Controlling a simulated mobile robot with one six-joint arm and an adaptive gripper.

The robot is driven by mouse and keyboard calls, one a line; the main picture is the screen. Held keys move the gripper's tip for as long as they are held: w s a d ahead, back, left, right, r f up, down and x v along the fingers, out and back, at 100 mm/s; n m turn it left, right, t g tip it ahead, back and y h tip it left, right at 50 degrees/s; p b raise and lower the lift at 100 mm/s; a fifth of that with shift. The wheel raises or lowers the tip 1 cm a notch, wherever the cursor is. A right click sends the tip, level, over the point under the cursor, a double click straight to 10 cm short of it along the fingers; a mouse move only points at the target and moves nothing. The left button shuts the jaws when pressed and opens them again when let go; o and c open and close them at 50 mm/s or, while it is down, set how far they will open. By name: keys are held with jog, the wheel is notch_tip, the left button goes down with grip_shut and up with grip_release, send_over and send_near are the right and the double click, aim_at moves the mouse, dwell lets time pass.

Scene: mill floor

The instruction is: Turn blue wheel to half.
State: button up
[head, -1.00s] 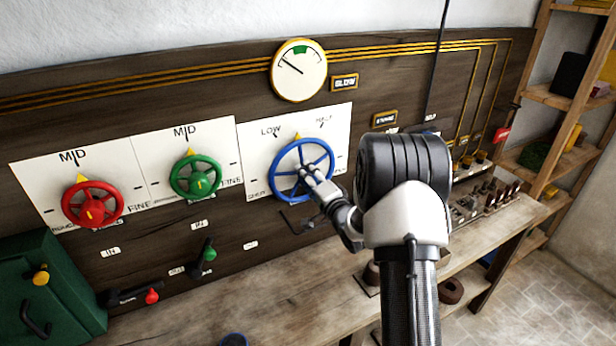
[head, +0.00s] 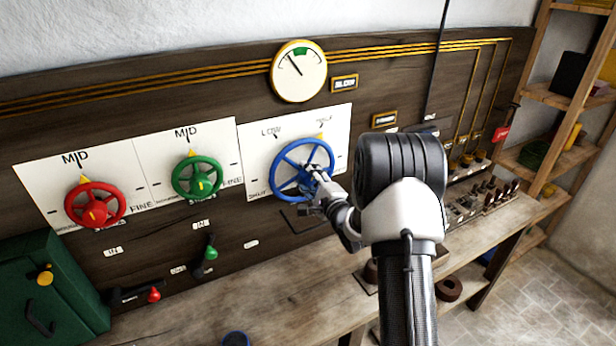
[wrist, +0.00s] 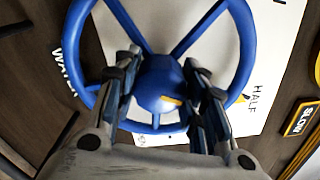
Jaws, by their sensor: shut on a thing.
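The blue wheel (head: 285,155) is mounted on a white dial plate marked LOW and HALF. Its yellow pointer (head: 321,138) stands at the upper right, just under the HALF mark. In the wrist view the blue wheel (wrist: 243,45) fills the upper middle, and HALF shows to its right with a bit of yellow beside the rim. My gripper (head: 312,178) is at the wheel's middle. In the wrist view my gripper (wrist: 163,72) has one finger on each side of the hub and is shut on the wheel. The exact contact is partly hidden.
A red wheel (head: 75,202) and a green wheel (head: 181,183) are to the left. A round gauge (head: 300,85) hangs above. Small levers (head: 209,253) sit below the plates. A wooden bench (head: 240,304) runs underneath, and a shelf (head: 555,97) stands at right.

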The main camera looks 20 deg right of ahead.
dwell(0.4)
jog(key=o, duration=1.1)
jog(key=shift+c, duration=0.2)
jog(key=s, duration=1.2)
jog(key=shift+d, duration=0.15)
jog(key=shift+f, duration=0.1)
